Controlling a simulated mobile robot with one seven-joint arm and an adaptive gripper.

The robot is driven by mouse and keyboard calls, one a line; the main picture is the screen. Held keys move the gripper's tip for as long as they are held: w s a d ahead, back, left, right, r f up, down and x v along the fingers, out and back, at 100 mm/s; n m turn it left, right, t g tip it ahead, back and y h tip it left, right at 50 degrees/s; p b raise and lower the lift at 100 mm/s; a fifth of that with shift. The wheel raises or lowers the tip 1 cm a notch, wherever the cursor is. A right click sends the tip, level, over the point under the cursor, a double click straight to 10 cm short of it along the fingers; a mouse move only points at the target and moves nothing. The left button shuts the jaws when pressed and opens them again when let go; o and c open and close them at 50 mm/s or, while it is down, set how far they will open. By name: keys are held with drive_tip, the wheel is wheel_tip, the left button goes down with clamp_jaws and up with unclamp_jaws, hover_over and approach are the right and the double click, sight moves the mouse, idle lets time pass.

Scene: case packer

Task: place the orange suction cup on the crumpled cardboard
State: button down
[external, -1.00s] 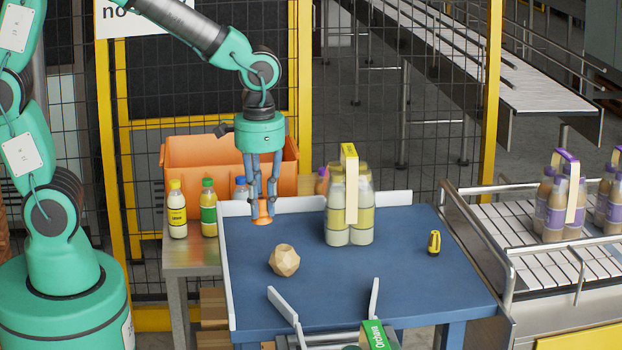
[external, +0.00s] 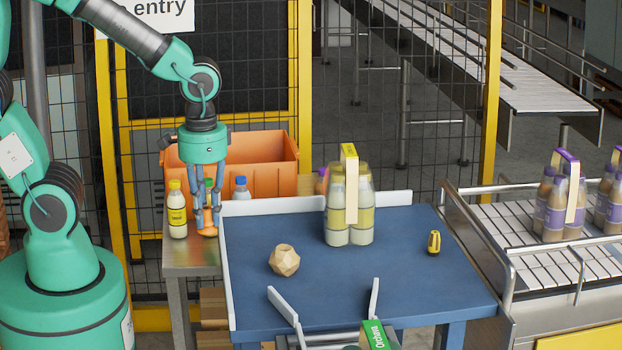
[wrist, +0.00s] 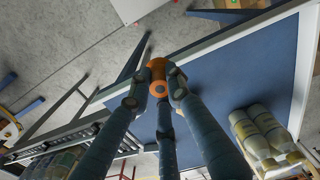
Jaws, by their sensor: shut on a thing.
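The orange suction cup (external: 208,232) is held in the fingertips of my gripper (external: 206,217). My gripper points down, shut on the cup, just left of the blue table's raised white edge. In the wrist view the cup (wrist: 157,66) sits between the fingertips (wrist: 156,85).
A banded pack of bottles (external: 348,215) stands on the table's back middle, and a small yellow-black item (external: 434,242) at its right. A yellow-labelled bottle (external: 177,210) and other bottles stand by my gripper, before an orange crate (external: 265,180). The table's middle front is clear.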

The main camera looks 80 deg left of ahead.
drive_tip(key=w, duration=0.5)
drive_tip(key=w+f, duration=0.1)
drive_tip(key=w, duration=0.4)
drive_tip(key=w+p, duration=0.1)
drive_tip(key=w, duration=0.4)
drive_tip(key=shift+a+f, duration=0.15)
drive_tip(key=shift+a, duration=0.05)
drive_tip(key=shift+w, duration=0.2)
drive_tip(key=shift+w, duration=0.2)
drive_tip(key=shift+w+f, duration=0.1)
drive_tip(key=shift+f, duration=1.75)
drive_tip(key=shift+f, duration=0.1)
drive_tip(key=c, duration=2)
unclamp_jaws()
drive_tip(key=o, duration=0.4)
